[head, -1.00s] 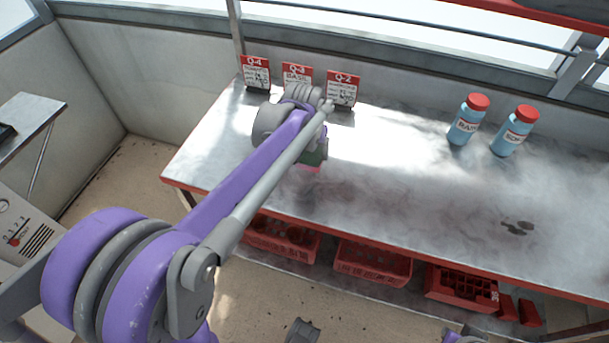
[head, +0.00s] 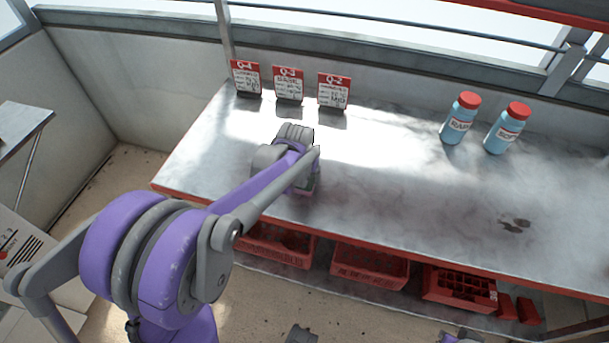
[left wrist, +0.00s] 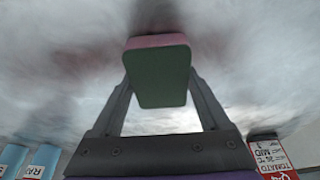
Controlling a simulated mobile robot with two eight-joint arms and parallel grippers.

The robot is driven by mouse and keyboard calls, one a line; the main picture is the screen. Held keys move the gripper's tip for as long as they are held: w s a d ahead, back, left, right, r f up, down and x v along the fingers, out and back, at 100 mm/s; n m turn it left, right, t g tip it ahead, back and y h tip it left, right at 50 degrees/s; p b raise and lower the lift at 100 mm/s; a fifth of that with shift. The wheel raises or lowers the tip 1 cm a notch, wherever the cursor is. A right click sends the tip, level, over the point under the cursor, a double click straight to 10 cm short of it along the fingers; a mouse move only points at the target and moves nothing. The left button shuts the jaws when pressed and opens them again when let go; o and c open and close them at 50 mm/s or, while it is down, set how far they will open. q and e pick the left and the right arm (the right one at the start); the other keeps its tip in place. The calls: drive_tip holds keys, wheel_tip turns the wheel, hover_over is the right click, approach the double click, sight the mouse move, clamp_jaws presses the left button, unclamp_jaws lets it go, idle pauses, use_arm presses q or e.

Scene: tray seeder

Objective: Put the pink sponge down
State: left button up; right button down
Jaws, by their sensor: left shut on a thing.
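The pink sponge (left wrist: 160,85) shows in the left wrist view as a block with a pink edge and a green face. It sits between the two fingers of my left gripper (left wrist: 158,72), which is shut on it. Pale grey table surface lies behind it, with a dark shadow just beyond it. I cannot tell whether the sponge touches the table. In the head view my left gripper (head: 304,186) is over the front left part of the table (head: 400,200); my own wrist hides the sponge there. The jaws of my right gripper do not show.
Three red and white cards (head: 289,85) stand at the back left of the table. Two blue bottles with red caps (head: 460,118) (head: 507,128) stand at the back right. Red crates (head: 370,265) sit below. The table's middle is clear.

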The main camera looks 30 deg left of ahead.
use_arm(q)
drive_tip(key=shift+f, duration=0.25)
drive_tip(key=o, duration=1.5)
drive_tip(key=shift+r, duration=0.1)
drive_tip(key=shift+c, duration=0.2)
drive_tip(key=shift+r, duration=0.55)
drive_tip(key=p+v, duration=0.2)
drive_tip(key=v, duration=0.9)
drive_tip(key=s+d+f+m+t, duration=0.1)
drive_tip(key=s+d+f, duration=0.2)
drive_tip(key=s, duration=0.6)
drive_tip(key=s+d+f+m, duration=0.1)
drive_tip(key=s+d+f, duration=0.2)
drive_tip(key=s+d, duration=0.3)
drive_tip(key=s, duration=0.4)
drive_tip(key=shift+s+d+f+m+t+h, duration=0.2)
drive_tip(key=shift+s+d+m+t+h, duration=0.1)
drive_tip(key=shift+t+h, duration=0.1)
